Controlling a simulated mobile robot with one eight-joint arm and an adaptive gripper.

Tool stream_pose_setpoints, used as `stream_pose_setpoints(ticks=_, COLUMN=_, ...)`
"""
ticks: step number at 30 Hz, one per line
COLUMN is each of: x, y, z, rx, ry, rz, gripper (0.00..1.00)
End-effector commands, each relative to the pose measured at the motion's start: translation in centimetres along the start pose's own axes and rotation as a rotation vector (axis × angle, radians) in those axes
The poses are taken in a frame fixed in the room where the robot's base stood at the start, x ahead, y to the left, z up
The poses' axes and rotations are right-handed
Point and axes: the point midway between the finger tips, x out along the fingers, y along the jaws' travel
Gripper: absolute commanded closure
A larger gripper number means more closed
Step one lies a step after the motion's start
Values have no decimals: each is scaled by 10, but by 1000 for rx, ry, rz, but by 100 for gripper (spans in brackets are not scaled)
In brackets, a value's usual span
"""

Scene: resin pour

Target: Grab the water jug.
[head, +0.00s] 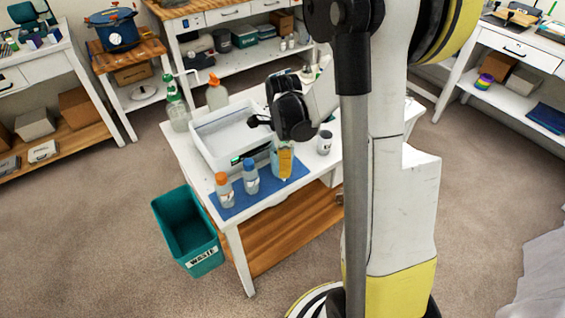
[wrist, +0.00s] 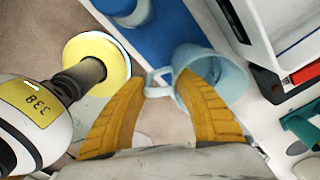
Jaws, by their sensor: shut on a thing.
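The water jug (wrist: 228,72) is pale blue, with a loop handle on its left side in the wrist view. My gripper (wrist: 161,82) has its yellow fingers shut on the jug, one on each side of the handle, with the right fingertip overlapping the jug's wall. In the head view the jug (head: 275,158) stands at the blue mat on the white table, largely hidden behind my gripper (head: 285,160). I cannot tell whether its base touches the mat.
On the blue mat (head: 235,208) stand an orange-capped bottle (head: 224,190) and a blue-capped bottle (head: 251,178), left of the jug. A white tray (head: 205,150) lies behind, and a white cup (head: 324,142) stands right. A teal waste bin (head: 188,232) is on the floor.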

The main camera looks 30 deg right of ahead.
Motion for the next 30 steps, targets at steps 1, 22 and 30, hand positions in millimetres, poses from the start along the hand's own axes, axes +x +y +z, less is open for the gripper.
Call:
stream_pose_setpoints(ticks=1, x=0, y=0, z=0, rx=0, ry=0, rz=0, gripper=100)
stream_pose_setpoints(ticks=22, x=-43, y=1, z=0, rx=0, ry=0, rz=0, gripper=100)
stream_pose_setpoints(ticks=30, x=-61, y=14, z=-30, rx=4, ry=0, rz=0, gripper=100)
